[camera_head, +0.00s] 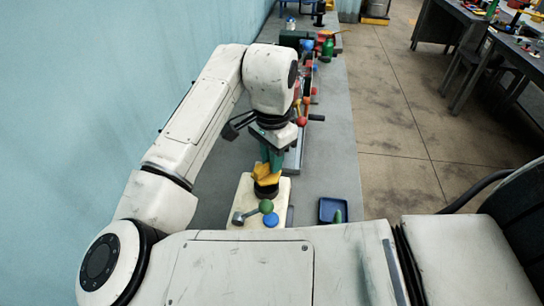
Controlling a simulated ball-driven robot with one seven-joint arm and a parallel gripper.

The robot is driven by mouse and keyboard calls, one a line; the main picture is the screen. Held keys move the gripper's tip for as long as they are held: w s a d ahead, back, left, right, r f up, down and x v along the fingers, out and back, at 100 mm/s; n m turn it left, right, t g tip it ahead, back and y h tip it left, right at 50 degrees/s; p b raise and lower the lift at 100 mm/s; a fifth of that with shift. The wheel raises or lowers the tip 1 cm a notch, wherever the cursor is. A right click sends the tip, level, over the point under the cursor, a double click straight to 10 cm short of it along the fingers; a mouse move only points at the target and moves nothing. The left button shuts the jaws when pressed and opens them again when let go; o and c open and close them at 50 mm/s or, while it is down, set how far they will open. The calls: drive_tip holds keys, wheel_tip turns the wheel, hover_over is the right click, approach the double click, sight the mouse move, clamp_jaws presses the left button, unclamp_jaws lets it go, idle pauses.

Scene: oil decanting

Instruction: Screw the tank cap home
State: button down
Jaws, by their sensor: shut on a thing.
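My gripper (269,162) points down from the wrist of my white arm, near the middle of the view. It is shut on a yellow winged piece, which looks like the tank cap (264,175). The cap sits over a dark round neck (266,191) on a cream block, which looks like the tank (247,186). The cap looks roughly upright. The fingers partly hide it, and I cannot tell how its underside meets the neck.
A green ball (266,206), a blue round piece (271,220) and a grey knob (238,218) are at the near side of the cream block. A blue tray (327,205) lies to the right. Coloured tools and a green bottle (327,50) stand farther along the bench.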

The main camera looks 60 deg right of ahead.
sight(265, 178)
drive_tip(key=shift+f+b, duration=0.85)
drive_tip(key=shift+f, duration=0.65)
